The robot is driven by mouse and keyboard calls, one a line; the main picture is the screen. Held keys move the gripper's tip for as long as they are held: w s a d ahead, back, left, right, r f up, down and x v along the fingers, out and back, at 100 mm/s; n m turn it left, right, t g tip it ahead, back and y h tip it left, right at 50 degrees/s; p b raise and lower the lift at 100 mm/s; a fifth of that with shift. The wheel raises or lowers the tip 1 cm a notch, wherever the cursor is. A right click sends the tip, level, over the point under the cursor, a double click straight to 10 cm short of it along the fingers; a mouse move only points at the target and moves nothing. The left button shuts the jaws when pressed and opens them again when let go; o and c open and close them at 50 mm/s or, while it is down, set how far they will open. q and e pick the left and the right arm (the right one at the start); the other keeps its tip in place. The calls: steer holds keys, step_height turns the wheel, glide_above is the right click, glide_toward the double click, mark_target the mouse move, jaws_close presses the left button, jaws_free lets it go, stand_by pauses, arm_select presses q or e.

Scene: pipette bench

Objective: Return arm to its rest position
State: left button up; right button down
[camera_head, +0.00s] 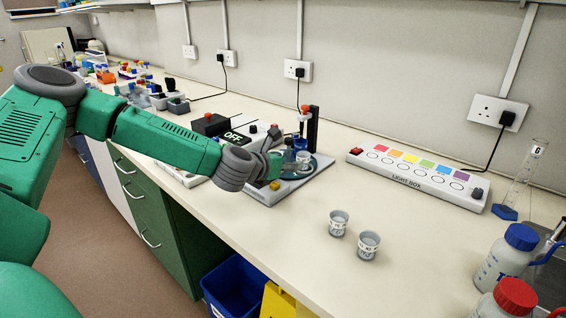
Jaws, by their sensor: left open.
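My left arm is green with grey joints and reaches in from the left over the bench. My left gripper (277,166) is at its end, open, in front of a pipette stand (312,128) with a dark post and red top. A small blue-and-clear vessel (302,157) is close beside the fingertips; I cannot tell whether they touch. The stand's grey base (285,188) lies partly under the gripper. My right gripper is not in view.
Two small cups (338,223) stand on the open bench to the right. A light box (420,177) lies near the wall. Bottles with blue (521,237) and red (515,296) caps stand front right. A measuring cylinder (522,178) is at the back right. Blue bin (236,285) sits below the edge.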

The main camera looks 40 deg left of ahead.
arm_select(q)
steer(key=shift+s+d+r, duration=0.25)
steer(key=shift+s+r, duration=0.15)
steer(key=shift+s, duration=0.35)
steer(key=shift+s+d, duration=0.1)
steer(key=shift+d, duration=0.1)
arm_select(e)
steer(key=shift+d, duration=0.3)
arm_select(q)
steer(key=shift+a, duration=0.25)
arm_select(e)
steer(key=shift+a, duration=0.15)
